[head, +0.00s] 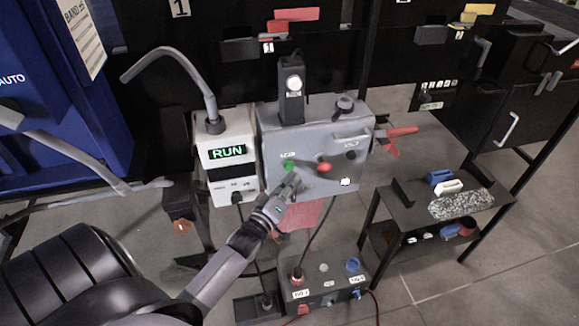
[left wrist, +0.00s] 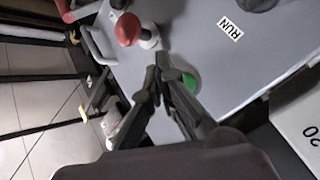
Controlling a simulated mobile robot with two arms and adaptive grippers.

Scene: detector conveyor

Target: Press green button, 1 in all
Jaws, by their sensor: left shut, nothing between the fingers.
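The green button (head: 288,166) is on the front of a grey box (head: 345,185), under a small label. In the left wrist view the green button (left wrist: 191,82) shows beside my fingertips, partly hidden by one finger. My left gripper (head: 292,180) is shut and empty, just below the green button in the head view. In the left wrist view its fingertips (left wrist: 163,62) come together close to the panel. I cannot tell whether they touch the button. My right gripper is in neither view.
A red knob (head: 323,167) sits right of the green button; it also shows in the left wrist view (left wrist: 128,29). A white unit with a lit RUN display (head: 228,152) stands left. A lower box (head: 325,290) and a black side table (head: 440,203) stand nearby.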

